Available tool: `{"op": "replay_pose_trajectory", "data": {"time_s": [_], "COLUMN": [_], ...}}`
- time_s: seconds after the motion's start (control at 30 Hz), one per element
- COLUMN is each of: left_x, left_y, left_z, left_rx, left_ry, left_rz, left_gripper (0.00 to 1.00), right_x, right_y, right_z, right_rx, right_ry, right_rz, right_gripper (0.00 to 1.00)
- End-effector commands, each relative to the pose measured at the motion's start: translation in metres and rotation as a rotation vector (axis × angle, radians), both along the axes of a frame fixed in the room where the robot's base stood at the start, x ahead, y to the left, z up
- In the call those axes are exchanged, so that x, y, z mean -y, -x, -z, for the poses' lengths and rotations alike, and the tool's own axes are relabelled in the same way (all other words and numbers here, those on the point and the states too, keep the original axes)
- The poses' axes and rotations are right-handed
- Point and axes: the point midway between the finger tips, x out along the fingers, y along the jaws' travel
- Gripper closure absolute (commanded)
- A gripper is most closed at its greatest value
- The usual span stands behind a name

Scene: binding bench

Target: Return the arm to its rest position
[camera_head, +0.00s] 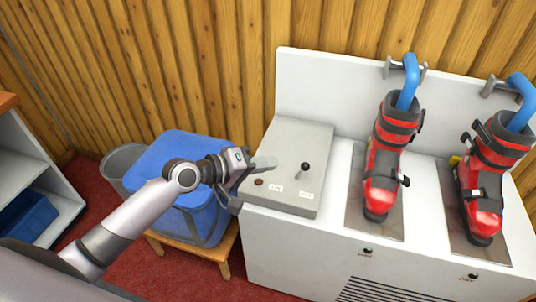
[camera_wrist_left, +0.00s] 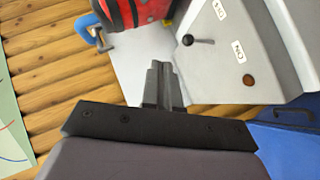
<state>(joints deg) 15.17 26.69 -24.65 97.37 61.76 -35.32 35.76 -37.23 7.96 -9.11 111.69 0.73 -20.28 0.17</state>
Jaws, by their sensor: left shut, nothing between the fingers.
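My left arm (camera_head: 130,222) reaches in from the lower left in the head view. Its gripper (camera_head: 266,163) is at the left edge of the grey control box (camera_head: 290,140), with the fingers pointing at the box. In the left wrist view, the two fingers of the gripper (camera_wrist_left: 163,80) lie together with nothing between them. The box has a black-knobbed lever (camera_head: 304,168), which also shows in the wrist view (camera_wrist_left: 200,41), and a round brown button (camera_head: 258,182). I cannot tell whether the fingers touch the box. My right gripper is not in view.
Two red ski boots (camera_head: 383,165) (camera_head: 485,190) stand on the white bench (camera_head: 330,240), with blue hooked tubes in their tops. A blue cooler (camera_head: 155,153) on a wooden stool (camera_head: 228,245) sits below my arm. A grey bin (camera_head: 115,165) and white shelf (camera_head: 20,160) are left.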

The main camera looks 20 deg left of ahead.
Motion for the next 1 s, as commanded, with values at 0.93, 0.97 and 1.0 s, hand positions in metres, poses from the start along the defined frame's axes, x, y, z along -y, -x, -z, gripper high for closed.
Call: {"op": "replay_pose_trajectory", "data": {"time_s": [0.93,0.97,1.0], "left_x": [-0.046,-0.049,-0.053], "left_y": [0.181,0.189,0.199], "left_z": [0.154,0.157,0.161], "left_rx": [0.249,0.255,0.260], "left_ry": [-0.810,-0.847,-0.891], "left_rz": [-0.001,0.008,0.019], "left_gripper": [1.00,1.00,1.00], "right_x": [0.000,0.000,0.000], "right_y": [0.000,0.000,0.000], "right_z": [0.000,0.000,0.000], "right_rx": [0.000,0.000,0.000], "right_ry": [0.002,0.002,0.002], "right_rz": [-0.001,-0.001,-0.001], "right_gripper": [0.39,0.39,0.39]}}
